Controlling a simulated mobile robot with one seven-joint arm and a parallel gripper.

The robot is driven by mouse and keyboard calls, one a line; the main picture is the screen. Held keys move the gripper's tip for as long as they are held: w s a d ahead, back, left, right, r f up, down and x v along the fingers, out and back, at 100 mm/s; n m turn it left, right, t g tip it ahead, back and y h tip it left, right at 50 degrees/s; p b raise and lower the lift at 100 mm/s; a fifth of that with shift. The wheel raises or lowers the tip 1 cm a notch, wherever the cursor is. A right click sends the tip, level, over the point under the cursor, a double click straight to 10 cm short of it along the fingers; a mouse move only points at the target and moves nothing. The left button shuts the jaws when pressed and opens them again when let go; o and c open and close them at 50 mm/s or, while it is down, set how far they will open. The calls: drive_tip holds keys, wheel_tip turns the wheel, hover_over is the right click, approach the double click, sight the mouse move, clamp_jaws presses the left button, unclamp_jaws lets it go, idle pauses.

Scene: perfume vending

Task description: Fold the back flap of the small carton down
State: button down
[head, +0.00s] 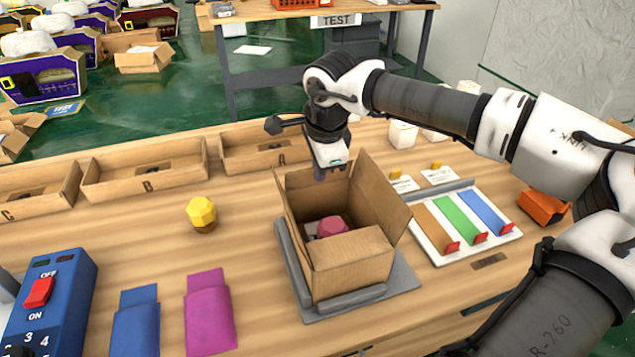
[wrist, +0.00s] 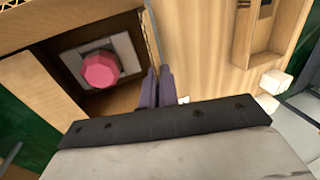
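The small brown carton (head: 345,265) stands open on a grey base plate (head: 402,278). Inside it is a pink faceted stopper, which also shows in the wrist view (wrist: 101,70). A tall side flap (head: 381,197) stands up on the right.
A white board with brown, green and blue strips (head: 458,219) lies right of the carton. Wooden trays (head: 146,172) line the back left. My arm spans the right side.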

sight(318, 184)
drive_tip(key=t+b, duration=0.1)
drive_tip(key=b, duration=0.3)
drive_tip(key=s+f+t+y+b, duration=0.1)
drive_tip(key=t+b, duration=0.1)
drive_tip(key=b, duration=0.2)
drive_tip(key=s+f+t+b, duration=0.1)
drive_tip(key=b, duration=0.3)
drive_tip(key=shift+d+f+t, duration=0.15)
drive_tip(key=shift+d+t, duration=0.15)
drive_tip(key=shift+d, duration=0.05)
drive_tip(key=t+b, duration=0.1)
drive_tip(key=b, duration=0.2)
drive_tip(key=t+y+b, duration=0.1)
drive_tip(key=b, duration=0.3)
drive_tip(key=s+t+b, duration=0.1)
drive_tip(key=b, duration=0.3)
drive_tip(key=shift+d+f+t+y, duration=0.15)
drive_tip(key=shift+f+t+y, duration=0.15)
drive_tip(key=shift+s+r+t+b, duration=0.15)
drive_tip(key=shift+t+b, duration=0.15)
drive_tip(key=shift+b, duration=0.2)
drive_tip(key=c, duration=1.6)
unclamp_jaws()
drive_tip(key=shift+c, duration=0.2)
drive_tip(key=p+v, duration=0.1)
drive_tip(key=v, duration=1.2)
drive_tip(key=shift+s+d+r+p, duration=0.15)
drive_tip(key=shift+s+p, duration=0.15)
drive_tip(key=shift+p, duration=0.1)
drive_tip(key=shift+c, duration=0.3)
